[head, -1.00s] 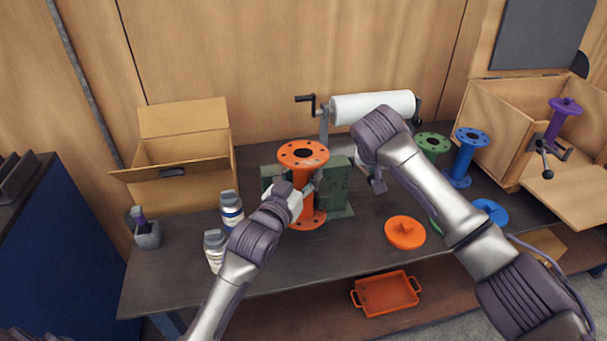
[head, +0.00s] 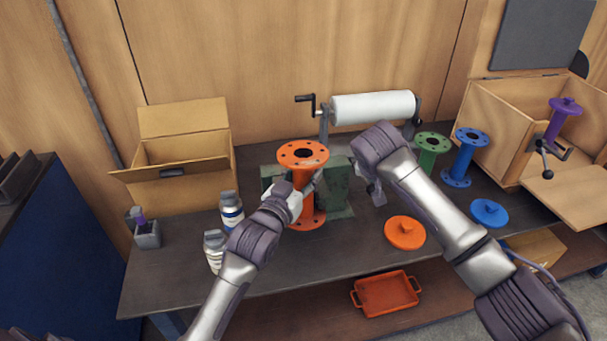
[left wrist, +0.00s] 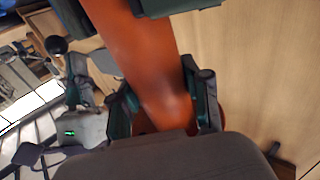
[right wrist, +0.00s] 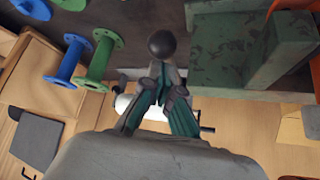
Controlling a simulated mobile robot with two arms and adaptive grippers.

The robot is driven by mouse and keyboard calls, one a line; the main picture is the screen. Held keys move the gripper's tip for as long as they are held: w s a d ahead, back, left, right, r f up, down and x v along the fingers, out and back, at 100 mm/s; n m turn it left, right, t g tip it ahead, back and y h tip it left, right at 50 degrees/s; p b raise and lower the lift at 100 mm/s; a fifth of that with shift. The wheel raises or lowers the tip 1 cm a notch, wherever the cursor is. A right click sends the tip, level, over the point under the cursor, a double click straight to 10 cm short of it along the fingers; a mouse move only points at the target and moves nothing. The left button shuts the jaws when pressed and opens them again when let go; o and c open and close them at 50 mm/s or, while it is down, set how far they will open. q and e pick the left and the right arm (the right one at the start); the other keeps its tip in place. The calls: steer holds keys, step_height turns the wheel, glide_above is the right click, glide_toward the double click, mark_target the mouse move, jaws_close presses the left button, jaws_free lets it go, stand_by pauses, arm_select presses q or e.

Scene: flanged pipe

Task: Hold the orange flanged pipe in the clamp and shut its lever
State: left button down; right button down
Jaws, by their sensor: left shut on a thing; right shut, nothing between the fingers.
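The orange flanged pipe (head: 303,155) stands upright at the green clamp (head: 337,188), whose body shows behind it and on both sides. I cannot tell how deep the pipe sits between the jaws. My left gripper (head: 304,190) is shut on the pipe's middle; the orange tube (left wrist: 150,60) fills its fingers in the left wrist view. My right gripper (head: 376,192) is shut and empty, right of the clamp. In the right wrist view, the lever's dark ball knob (right wrist: 162,44) is just beyond its fingertips (right wrist: 165,82), beside the clamp's green body (right wrist: 232,50). Whether they touch is unclear.
An orange cap (head: 405,233) lies right of the clamp. Green (head: 432,146) and blue (head: 465,158) flanged pipes stand farther right, near a wooden box. A white roll with a crank (head: 373,107) is behind. Bottles (head: 231,211) stand left, near a cardboard box (head: 182,165).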

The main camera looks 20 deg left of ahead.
arm_select(q)
steer(key=shift+f, duration=0.45)
arm_select(e)
steer(key=shift+r, duration=3.05)
arm_select(q)
steer(key=c, duration=0.7)
jaws_free()
steer(key=shift+c, duration=0.2)
steer(key=o, duration=0.3)
steer(key=shift+w, duration=0.2)
arm_select(e)
steer(key=shift+w+f, duration=0.15)
steer(key=shift+w, duration=0.1)
arm_select(q)
steer(key=shift+r, duration=0.1)
steer(key=shift+s, duration=0.4)
arm_select(e)
steer(key=shift+s, duration=0.15)
arm_select(q)
steer(key=s+a, duration=0.1)
steer(key=s, duration=1)
steer(key=shift+s, duration=0.15)
